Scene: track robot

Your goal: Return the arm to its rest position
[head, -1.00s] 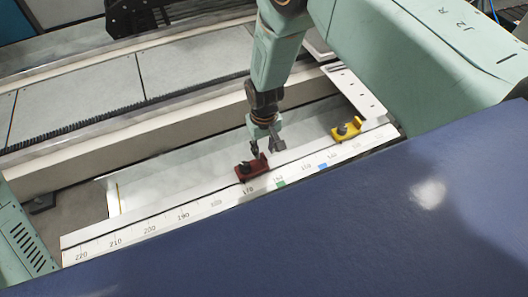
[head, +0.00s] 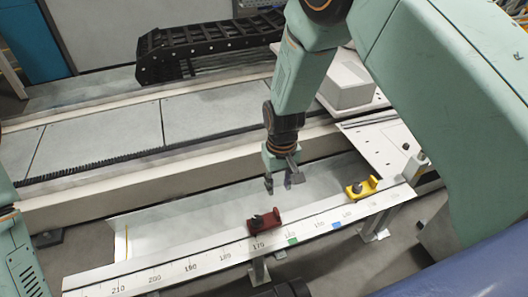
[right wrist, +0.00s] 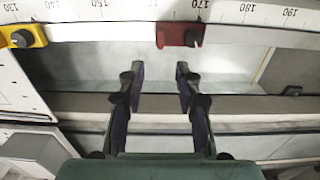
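My right arm comes down from the top of the head view. Its gripper (head: 279,183) hangs above the pale trough behind the ruler rail, apart from the red slider. In the right wrist view the two fingers of this gripper (right wrist: 154,85) stand apart with nothing between them, so it is open and empty. The red slider (head: 264,223) sits on the ruler near the 170 mark; it also shows in the right wrist view (right wrist: 179,35). My left gripper is not in view; only a green part of mine shows at the left edge.
The white ruler rail (head: 205,262) runs across the front. A yellow slider (head: 361,188) sits further right on it, past green (head: 293,240) and blue (head: 337,225) marks. A white box (head: 348,82) and a black cable chain (head: 205,45) lie behind. The trough (head: 190,212) is clear.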

